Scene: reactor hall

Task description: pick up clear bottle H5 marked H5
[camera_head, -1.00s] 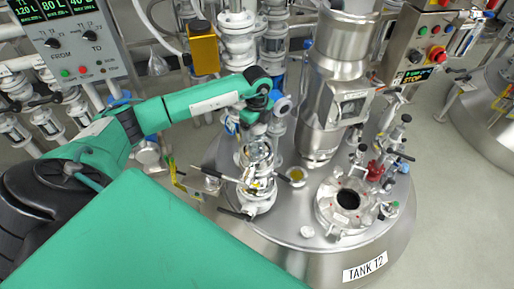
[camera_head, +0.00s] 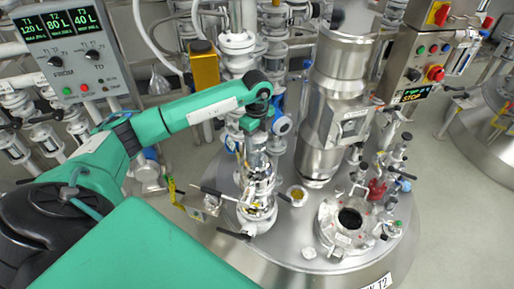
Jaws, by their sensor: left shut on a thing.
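My left gripper (camera_head: 258,172) comes down over the left part of the tank lid, above a metal-and-white flanged port. It is shut on a small, glassy thing that looks like clear bottle H5 (camera_head: 257,160). The fingers and the clutter behind hide much of it, and its H5 mark cannot be read. Whether it touches the port below cannot be told. My right gripper is not in view.
The steel tank (camera_head: 290,250) has an open round manway (camera_head: 349,218), a yellowish round port (camera_head: 297,195) and valves at right. A tall steel column (camera_head: 325,120) stands just right of my gripper. Pipes crowd behind. Control boxes (camera_head: 75,50) stand left and right (camera_head: 425,55).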

